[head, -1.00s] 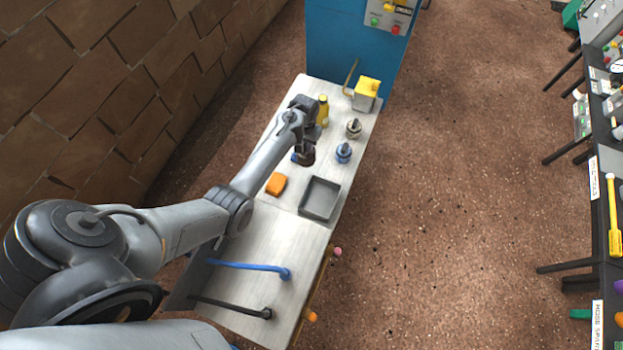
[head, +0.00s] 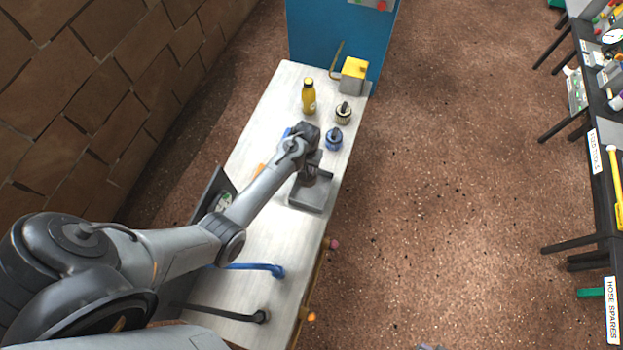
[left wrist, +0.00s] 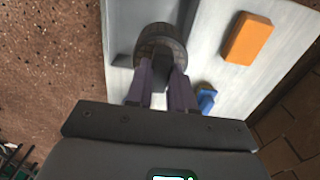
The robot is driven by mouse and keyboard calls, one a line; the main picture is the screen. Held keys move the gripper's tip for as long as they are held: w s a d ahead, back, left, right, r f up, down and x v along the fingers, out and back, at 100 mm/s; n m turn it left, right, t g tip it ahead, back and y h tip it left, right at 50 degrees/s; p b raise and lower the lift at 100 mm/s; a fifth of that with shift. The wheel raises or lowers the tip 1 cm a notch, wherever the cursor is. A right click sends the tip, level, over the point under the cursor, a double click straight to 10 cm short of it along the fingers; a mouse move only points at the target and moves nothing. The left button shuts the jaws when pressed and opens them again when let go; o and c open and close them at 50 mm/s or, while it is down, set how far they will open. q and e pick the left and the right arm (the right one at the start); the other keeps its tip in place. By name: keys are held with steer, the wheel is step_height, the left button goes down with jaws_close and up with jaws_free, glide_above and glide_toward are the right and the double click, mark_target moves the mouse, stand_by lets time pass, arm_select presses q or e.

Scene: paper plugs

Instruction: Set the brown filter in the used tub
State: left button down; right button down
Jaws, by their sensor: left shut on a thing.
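The brown filter (left wrist: 160,45) is a short round dark-brown piece between the fingers of my left gripper (left wrist: 163,80) in the left wrist view. The left gripper is shut on it. In the head view the left gripper (head: 313,178) is above the grey tub (head: 308,200), and the filter is hard to make out there. The tub is a shallow open tray on the bench. It also shows behind the filter in the left wrist view (left wrist: 122,25). I cannot tell whether the filter touches the tub floor. My right gripper is not in view.
An orange block (left wrist: 248,38) and a blue piece (left wrist: 206,98) lie beside the tub. A blue-based knobbed part (head: 334,139), a pale one (head: 343,114), a yellow bottle (head: 308,98) and a yellow-topped box (head: 353,76) stand farther back. Blue (head: 255,267) and black hoses lie in front.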

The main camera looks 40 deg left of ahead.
mark_target(311, 177)
arm_select(q)
steer(key=shift+s+d+f+b, duration=0.15)
steer(key=shift+d+f, duration=0.3)
steer(key=shift+d, duration=0.2)
steer(key=shift+s+d+f+b, duration=0.15)
steer(key=shift+d+f, duration=0.25)
steer(key=shift+d, duration=0.25)
steer(key=shift+f+b, duration=1.2)
steer(key=shift+f, duration=0.8)
steer(key=c, duration=1.4)
jaws_free()
steer(key=shift+f, duration=0.15)
steer(key=o, duration=0.4)
